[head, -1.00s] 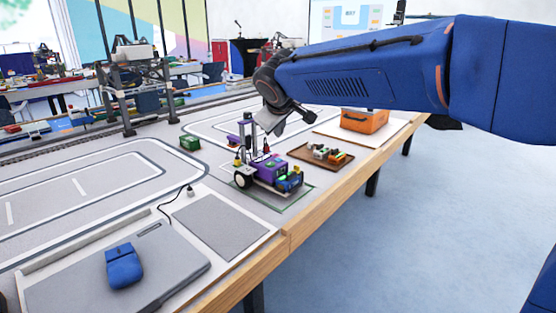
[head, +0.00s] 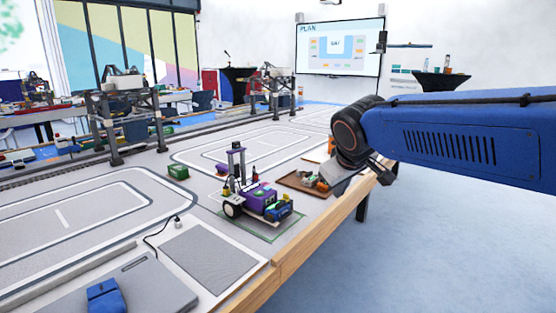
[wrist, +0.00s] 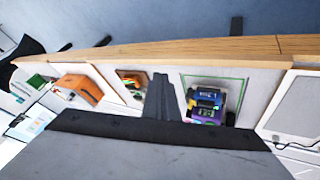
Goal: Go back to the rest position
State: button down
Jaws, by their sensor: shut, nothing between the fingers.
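My arm reaches in from the right edge in the head view. My gripper (head: 338,188) hangs over the table's front edge, to the right of the wheeled vehicle, and hides part of the table behind it. In the wrist view my gripper (wrist: 162,92) shows as two dark fingers pressed together, with nothing between them. The fingers are apart from the table objects.
The purple and blue wheeled vehicle (head: 260,203) stands in a green outline on the table. A brown tray (head: 292,184) with small parts lies near the gripper. An orange case (wrist: 82,88) is beyond the tray. Open floor (head: 440,250) lies to the right.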

jog(key=s+d+f+m, duration=0.2)
jog(key=s+d+f, duration=0.2)
jog(key=s, duration=0.5)
jog(key=s+d+f+m+g, duration=0.1)
jog(key=s+d+f+m, duration=0.1)
jog(key=s+d+f, duration=0.2)
jog(key=s+d+f+m+g, duration=0.1)
jog(key=s+d+f, duration=0.4)
jog(key=s, duration=0.8)
notch_tip(320, 180, down, 3)
jog(key=shift+s+r+m+y, duration=0.1)
jog(key=shift+s+m+y, duration=0.25)
jog(key=shift+m, duration=0.15)
